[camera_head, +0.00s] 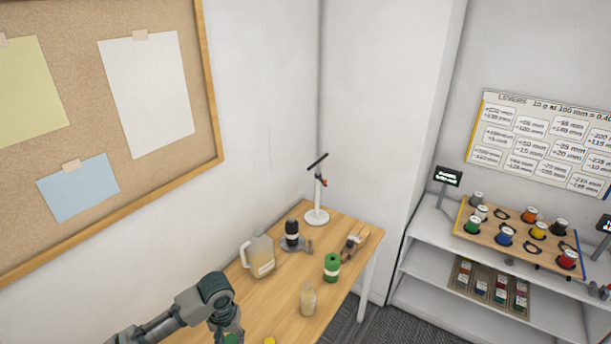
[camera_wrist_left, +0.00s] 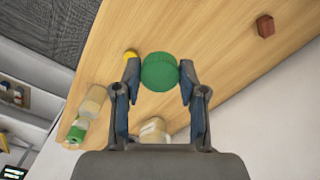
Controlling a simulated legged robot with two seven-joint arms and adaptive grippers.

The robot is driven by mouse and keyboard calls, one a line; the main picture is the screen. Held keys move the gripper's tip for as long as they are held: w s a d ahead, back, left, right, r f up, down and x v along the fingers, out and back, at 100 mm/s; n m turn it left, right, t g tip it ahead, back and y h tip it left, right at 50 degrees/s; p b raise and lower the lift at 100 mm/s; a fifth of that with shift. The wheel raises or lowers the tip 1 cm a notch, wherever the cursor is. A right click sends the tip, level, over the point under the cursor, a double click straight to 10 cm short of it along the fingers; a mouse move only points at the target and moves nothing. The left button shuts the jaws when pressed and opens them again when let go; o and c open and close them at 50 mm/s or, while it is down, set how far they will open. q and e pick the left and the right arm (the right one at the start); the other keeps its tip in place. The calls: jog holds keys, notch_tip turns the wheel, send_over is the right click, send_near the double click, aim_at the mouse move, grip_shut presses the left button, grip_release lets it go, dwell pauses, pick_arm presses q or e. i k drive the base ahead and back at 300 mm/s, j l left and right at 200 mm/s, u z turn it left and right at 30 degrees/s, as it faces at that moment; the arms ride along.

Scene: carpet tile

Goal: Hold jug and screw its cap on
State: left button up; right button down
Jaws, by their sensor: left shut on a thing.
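The jug (camera_head: 262,262), pale and translucent with a handle, stands upright near the wall side of the wooden table. Part of a pale container, probably the jug (camera_wrist_left: 153,129), shows in the left wrist view behind my gripper. My left gripper (camera_wrist_left: 160,78) is shut on a green round cap (camera_wrist_left: 160,71), its fingers on opposite sides. In the head view my left gripper (camera_head: 229,334) is at the bottom, apart from the jug, with the green cap (camera_head: 231,339) partly hidden below it. A small yellow cap (camera_head: 269,341) lies on the table nearby. My right gripper is not in view.
A reddish block (camera_wrist_left: 265,26) lies apart. Shelves (camera_head: 440,262) stand at right.

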aim_at(260, 248)
jog(key=i+j+u, duration=0.1)
jog(key=i+u, duration=0.3)
jog(key=i, duration=0.6)
